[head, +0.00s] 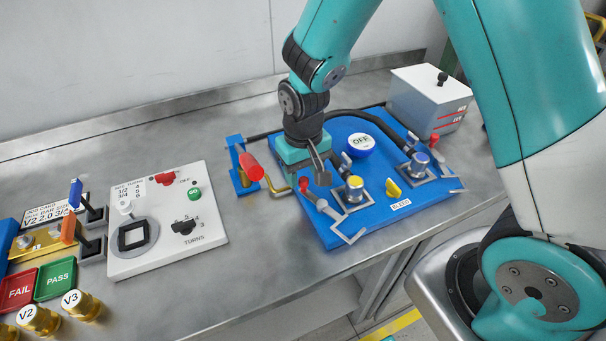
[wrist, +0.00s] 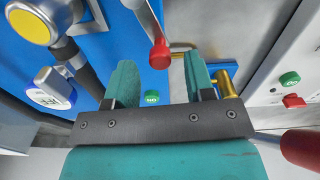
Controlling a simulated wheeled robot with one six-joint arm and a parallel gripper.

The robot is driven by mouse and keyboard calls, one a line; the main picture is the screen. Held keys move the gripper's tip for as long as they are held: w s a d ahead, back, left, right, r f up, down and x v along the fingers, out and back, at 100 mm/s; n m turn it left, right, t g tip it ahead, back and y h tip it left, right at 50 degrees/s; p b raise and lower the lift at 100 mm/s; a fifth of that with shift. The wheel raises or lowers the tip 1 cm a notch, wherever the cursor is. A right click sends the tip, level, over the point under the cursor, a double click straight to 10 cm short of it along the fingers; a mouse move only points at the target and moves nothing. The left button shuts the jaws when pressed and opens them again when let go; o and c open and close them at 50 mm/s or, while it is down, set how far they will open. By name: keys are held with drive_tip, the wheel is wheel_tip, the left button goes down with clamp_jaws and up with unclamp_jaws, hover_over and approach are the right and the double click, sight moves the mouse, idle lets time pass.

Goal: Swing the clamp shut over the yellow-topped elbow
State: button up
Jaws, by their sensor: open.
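The yellow-topped elbow (head: 354,188) stands on the blue board. Its yellow top (wrist: 30,22) is at the upper left of the wrist view. The clamp (head: 347,236) is a grey bar with a hooked end at the board's front edge, beside the elbow and not over its top. Its red-tipped handle (head: 306,184) points up and left; the red tip (wrist: 159,54) also shows in the wrist view, between and beyond the finger ends. My gripper (head: 320,168) is open and empty, just above and behind the red tip. It also shows in the wrist view (wrist: 160,78).
A blue-topped elbow (head: 420,160) with another red-tipped clamp stands to the right. A yellow knob (head: 393,188) lies between the elbows. A white panel (head: 150,255) is further left.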

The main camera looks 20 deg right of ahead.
drive_tip(key=shift+f, duration=0.8)
clamp_jaws()
